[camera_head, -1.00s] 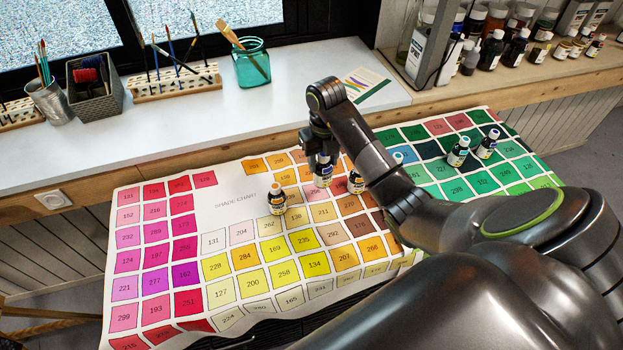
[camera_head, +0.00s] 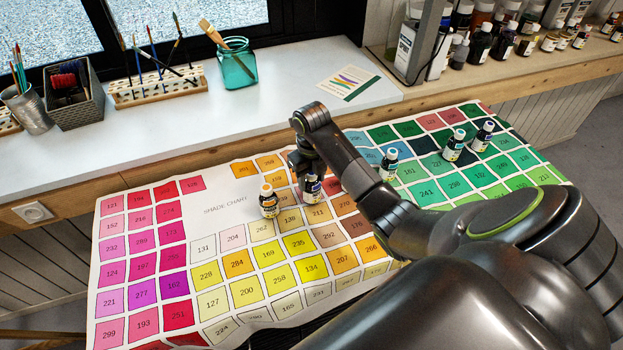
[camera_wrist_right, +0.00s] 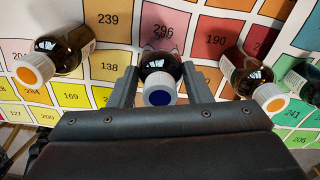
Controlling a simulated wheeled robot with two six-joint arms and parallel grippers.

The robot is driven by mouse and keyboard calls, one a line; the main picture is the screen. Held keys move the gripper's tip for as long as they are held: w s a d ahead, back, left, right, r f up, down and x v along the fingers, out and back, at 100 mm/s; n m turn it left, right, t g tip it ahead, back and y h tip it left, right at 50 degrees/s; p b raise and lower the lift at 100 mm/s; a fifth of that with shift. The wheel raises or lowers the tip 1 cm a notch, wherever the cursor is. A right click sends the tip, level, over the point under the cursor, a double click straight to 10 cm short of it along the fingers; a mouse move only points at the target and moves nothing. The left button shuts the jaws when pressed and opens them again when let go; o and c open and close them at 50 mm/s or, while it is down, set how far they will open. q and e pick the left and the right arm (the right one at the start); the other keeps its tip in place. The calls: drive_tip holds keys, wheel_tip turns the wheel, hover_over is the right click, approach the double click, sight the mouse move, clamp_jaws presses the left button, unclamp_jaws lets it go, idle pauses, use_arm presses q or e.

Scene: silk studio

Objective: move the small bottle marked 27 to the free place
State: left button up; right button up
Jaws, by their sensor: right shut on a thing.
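My right gripper (camera_head: 310,180) is shut on a small dark bottle (camera_head: 312,191) with a white cap and blue dot. In the right wrist view the bottle (camera_wrist_right: 160,82) sits between the two fingers, over the pink square 296 of the shade chart (camera_wrist_right: 122,25). I cannot tell whether its base touches the chart, and its number is not readable. An orange-capped bottle (camera_head: 269,202) stands to its left. Another orange-capped bottle (camera_wrist_right: 252,80) shows to its right in the wrist view; my arm hides it in the head view. My left gripper is out of view.
Three teal- or blue-capped bottles (camera_head: 388,165) (camera_head: 454,145) (camera_head: 482,137) stand on the green part of the chart. Behind is a white worktop (camera_head: 220,120) with a brush rack (camera_head: 155,88), a teal jar (camera_head: 237,65) and a card (camera_head: 348,82).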

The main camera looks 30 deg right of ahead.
drive_tip(key=shift+f, duration=0.3)
drive_tip(key=shift+f, duration=0.2)
drive_tip(key=o, duration=1.3)
drive_tip(key=shift+r, duration=0.1)
